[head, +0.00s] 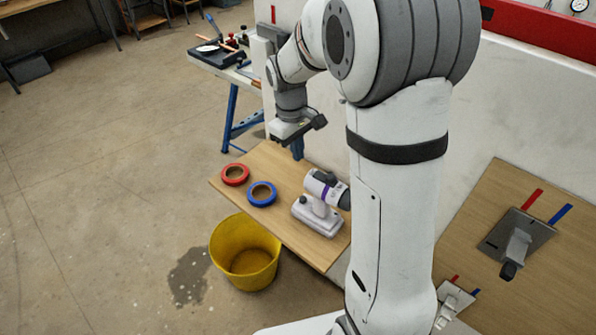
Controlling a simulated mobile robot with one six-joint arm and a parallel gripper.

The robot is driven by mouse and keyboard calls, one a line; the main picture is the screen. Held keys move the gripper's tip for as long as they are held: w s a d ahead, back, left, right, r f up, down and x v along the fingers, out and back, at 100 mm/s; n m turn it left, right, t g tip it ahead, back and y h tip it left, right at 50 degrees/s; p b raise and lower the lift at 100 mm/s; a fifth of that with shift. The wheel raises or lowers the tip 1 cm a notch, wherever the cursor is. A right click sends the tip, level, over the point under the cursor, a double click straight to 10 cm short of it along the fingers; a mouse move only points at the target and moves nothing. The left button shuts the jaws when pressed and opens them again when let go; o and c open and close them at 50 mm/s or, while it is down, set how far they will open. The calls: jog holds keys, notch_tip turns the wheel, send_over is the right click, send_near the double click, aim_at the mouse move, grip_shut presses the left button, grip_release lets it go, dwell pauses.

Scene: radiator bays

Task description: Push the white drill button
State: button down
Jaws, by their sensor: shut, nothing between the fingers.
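A white drill (317,214) with a purple band and a dark chuck stands upright on its wide base on a wooden board (277,222). The chuck end points right, toward my arm's column. A small dark part shows low on its left side, but I cannot tell whether it is the button. My gripper (298,150) is shut and empty, pointing down above the far edge of the board. It is apart from the drill, behind it and a little to the left in the head view.
A red tape roll (235,174) and a blue tape roll (261,193) lie left of the drill. A yellow bucket (245,262) stands on the floor below the board. A white wall panel (513,105) rises behind. A blue-legged bench (232,112) stands farther back.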

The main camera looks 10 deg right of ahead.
aim_at(303, 198)
jog(key=w+f, duration=0.2)
jog(key=f, duration=0.1)
jog(key=shift+w+n, duration=0.2)
jog(key=shift+n, duration=0.2)
jog(key=shift+f, duration=0.15)
jog(key=f+p, duration=0.1)
jog(key=f, duration=0.3)
jog(key=s+d+f+p, duration=0.1)
jog(key=f, duration=0.4)
jog(key=f+p, duration=0.1)
jog(key=f, duration=0.3)
jog(key=shift+s+d+f, duration=0.15)
jog(key=shift+s+f, duration=0.05)
jog(key=shift+f, duration=0.15)
jog(key=shift+f, duration=0.1)
